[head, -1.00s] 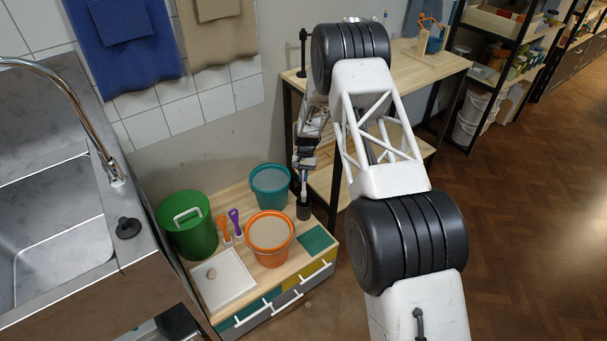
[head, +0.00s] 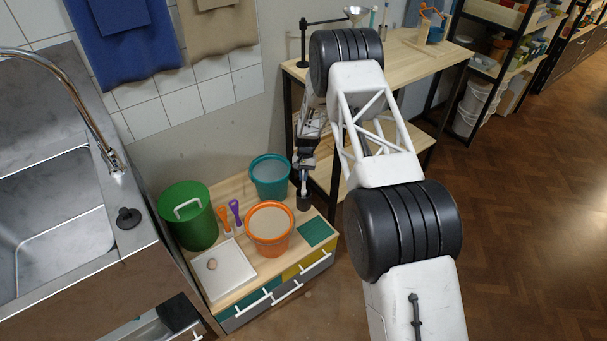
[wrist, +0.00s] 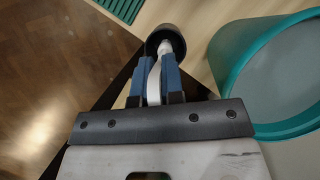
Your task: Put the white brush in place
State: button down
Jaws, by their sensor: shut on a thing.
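The white brush (wrist: 154,86) is between the two blue fingers of my gripper (wrist: 157,64) in the wrist view, and they are shut on its handle. Its far end reaches into the mouth of a dark cup (wrist: 158,32), so that end is hidden. In the head view the brush (head: 304,184) hangs about upright under my gripper (head: 304,168), with its lower end in or at the dark cup (head: 303,203). The cup stands on the wooden top of the low cabinet. I cannot tell whether the brush touches the cup's bottom.
A teal bucket (head: 270,180) stands close left of the cup, an orange bucket (head: 270,232) nearer the front. A green mat (head: 316,232) lies in front of the cup. Orange and purple tools (head: 234,212), a white tray (head: 241,278) and a green bin (head: 187,222) are further left.

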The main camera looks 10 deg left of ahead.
jog(key=shift+f, duration=0.25)
jog(key=c, duration=1.2)
grip_release()
jog(key=shift+o, duration=0.2)
jog(key=v, duration=0.8)
dwell(0.5)
